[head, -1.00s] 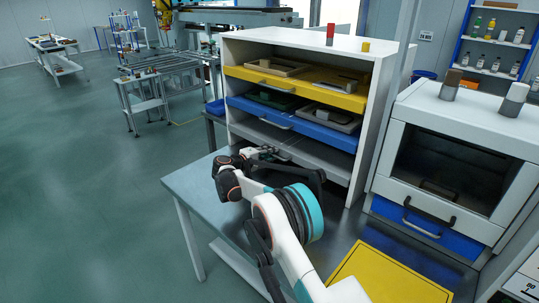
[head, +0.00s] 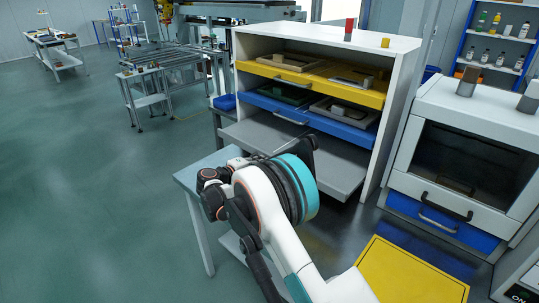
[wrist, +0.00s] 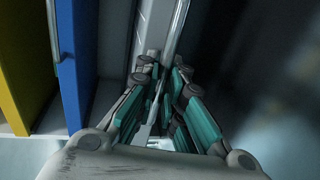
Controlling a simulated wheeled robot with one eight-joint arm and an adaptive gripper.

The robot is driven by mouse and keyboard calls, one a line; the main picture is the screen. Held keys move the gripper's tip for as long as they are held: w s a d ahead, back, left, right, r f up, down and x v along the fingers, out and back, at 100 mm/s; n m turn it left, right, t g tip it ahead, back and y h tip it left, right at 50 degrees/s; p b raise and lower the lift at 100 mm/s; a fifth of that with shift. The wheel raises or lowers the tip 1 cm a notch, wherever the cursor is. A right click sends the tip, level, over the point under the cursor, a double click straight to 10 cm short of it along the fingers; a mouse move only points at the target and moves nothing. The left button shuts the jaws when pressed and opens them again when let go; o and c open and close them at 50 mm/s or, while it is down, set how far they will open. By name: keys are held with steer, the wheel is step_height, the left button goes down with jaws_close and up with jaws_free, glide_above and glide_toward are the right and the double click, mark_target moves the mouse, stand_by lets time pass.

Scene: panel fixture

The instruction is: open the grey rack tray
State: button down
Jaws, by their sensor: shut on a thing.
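The grey tray (head: 262,136) is the lowest tray of the white rack (head: 400,100). It sticks out well past the rack's front, under the blue tray. In the wrist view my gripper (wrist: 158,82) is closed around the grey tray's bar handle, at the grey front (wrist: 150,28) of the tray. In the head view my own arm hides the gripper, the handle and part of the tray's front.
Above are a blue tray (head: 345,132) and a yellow tray (head: 365,97) holding shallow parts. A cabinet with a dark window (head: 460,155) and a yellow panel (head: 410,275) on the bench stand at the right. The floor at the left is open.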

steer(key=f+v, duration=0.2)
steer(key=v, duration=0.8)
steer(key=shift+s+a, duration=0.4)
steer(key=shift+s, duration=0.05)
steer(key=c, duration=2)
jaws_free()
steer(key=shift+o, duration=0.2)
steer(key=v, duration=1.2)
steer(key=shift+f, duration=0.15)
